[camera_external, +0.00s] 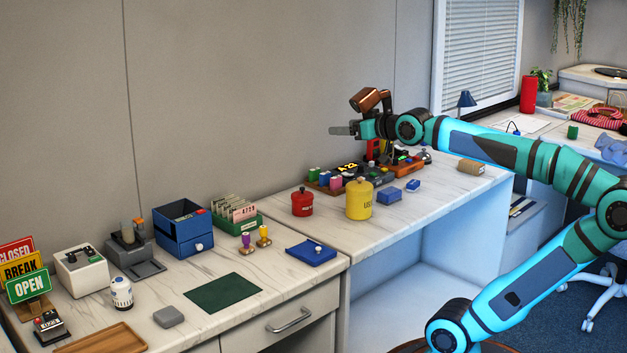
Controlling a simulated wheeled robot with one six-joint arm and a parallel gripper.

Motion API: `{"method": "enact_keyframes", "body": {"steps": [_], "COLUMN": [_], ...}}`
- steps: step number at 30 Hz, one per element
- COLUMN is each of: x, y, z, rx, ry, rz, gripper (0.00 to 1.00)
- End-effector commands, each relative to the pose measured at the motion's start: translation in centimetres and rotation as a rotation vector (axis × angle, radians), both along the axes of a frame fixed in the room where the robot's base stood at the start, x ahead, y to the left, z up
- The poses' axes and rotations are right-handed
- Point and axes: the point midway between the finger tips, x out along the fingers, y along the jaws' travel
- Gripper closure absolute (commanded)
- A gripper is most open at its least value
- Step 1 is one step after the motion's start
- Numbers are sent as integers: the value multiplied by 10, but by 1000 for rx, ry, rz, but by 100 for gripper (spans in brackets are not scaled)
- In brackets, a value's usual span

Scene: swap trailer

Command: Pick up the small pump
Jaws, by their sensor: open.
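The likeliest small pump (121,292) is a short white cylinder with blue bands, standing upright on the near-left marble counter (205,322). It is small in the picture, so I cannot be sure of its identity. My gripper (335,131) is raised over the back of the far counter section, pointing left. It is open, with nothing seen between its fingers. It is well apart from the white cylinder, far to the right and higher.
A white box (82,270), grey device (133,252), sign stand (22,272), grey block (169,316) and wooden tray (103,340) surround the cylinder. A dark green mat (222,293) lies to its right. Yellow (359,200) and red (302,203) canisters stand below my gripper.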

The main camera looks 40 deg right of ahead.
Motion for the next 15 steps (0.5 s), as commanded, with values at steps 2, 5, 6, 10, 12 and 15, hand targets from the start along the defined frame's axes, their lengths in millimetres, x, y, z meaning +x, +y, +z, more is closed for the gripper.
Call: {"method": "enact_keyframes", "body": {"steps": [2,5,6,10,12,15], "x": [21,43,52,78,91,109], "y": [19,42,52,86,106,136], "z": [2,3,2,1,-1,-5], "rx": [-4,-9,-13,-27,-37,-52], "ry": [47,104,128,202,240,294], "rz": [39,82,99,154,183,224], "gripper": [26,26,26,26,26,26]}}
